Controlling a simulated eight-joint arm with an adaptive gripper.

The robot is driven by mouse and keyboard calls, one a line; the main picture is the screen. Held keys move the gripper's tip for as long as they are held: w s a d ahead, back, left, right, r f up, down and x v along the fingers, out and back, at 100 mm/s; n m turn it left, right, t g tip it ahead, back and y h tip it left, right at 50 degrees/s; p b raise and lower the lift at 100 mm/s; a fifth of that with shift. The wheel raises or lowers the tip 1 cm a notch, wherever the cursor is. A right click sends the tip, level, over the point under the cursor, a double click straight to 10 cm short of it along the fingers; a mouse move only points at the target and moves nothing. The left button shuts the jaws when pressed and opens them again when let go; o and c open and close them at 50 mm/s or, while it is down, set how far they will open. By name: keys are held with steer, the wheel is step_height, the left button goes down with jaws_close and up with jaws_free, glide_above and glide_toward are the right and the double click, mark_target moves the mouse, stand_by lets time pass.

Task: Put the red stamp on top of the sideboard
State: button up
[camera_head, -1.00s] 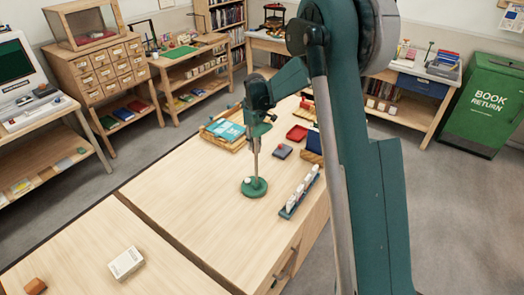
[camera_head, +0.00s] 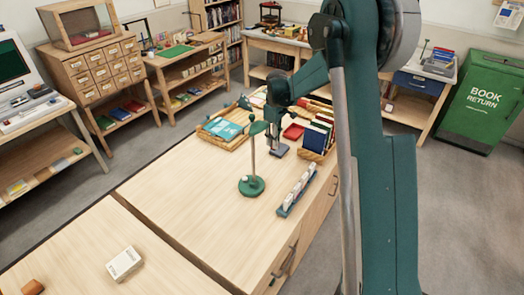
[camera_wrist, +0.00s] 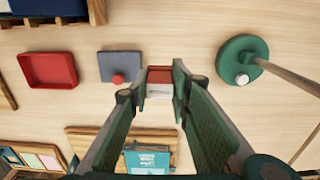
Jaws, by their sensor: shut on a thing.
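In the wrist view, my gripper (camera_wrist: 162,92) is shut on a small block with a red top and a white label, the red stamp (camera_wrist: 160,76). It is over the pale wooden top, and its height above the wood is hard to judge. A grey pad with a red knob (camera_wrist: 114,66) lies just left of it. In the head view, my gripper (camera_head: 279,143) is over the far part of the long wooden cabinet top (camera_head: 185,200), beside the grey pad (camera_head: 279,151); the stamp is hidden there. Which furniture is the sideboard is unclear; this long cabinet has handles on its right side.
A green lamp (camera_head: 251,184) stands close to my gripper. A rack of white pieces (camera_head: 297,192), a red tray (camera_head: 293,132), upright books (camera_head: 319,133) and a wooden tray with blue cards (camera_head: 224,130) are nearby. The near top is mostly clear, with a white box (camera_head: 125,262).

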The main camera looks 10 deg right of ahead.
steer(key=shift+f+b, duration=0.3)
steer(key=shift+f, duration=2.75)
steer(key=shift+f, duration=1.9)
steer(key=shift+f+b, duration=0.15)
steer(key=shift+b, duration=0.2)
steer(key=o, duration=0.9)
step_height(320, 180, up, 12)
steer(key=shift+r+p, duration=0.2)
steer(key=shift+p, duration=0.5)
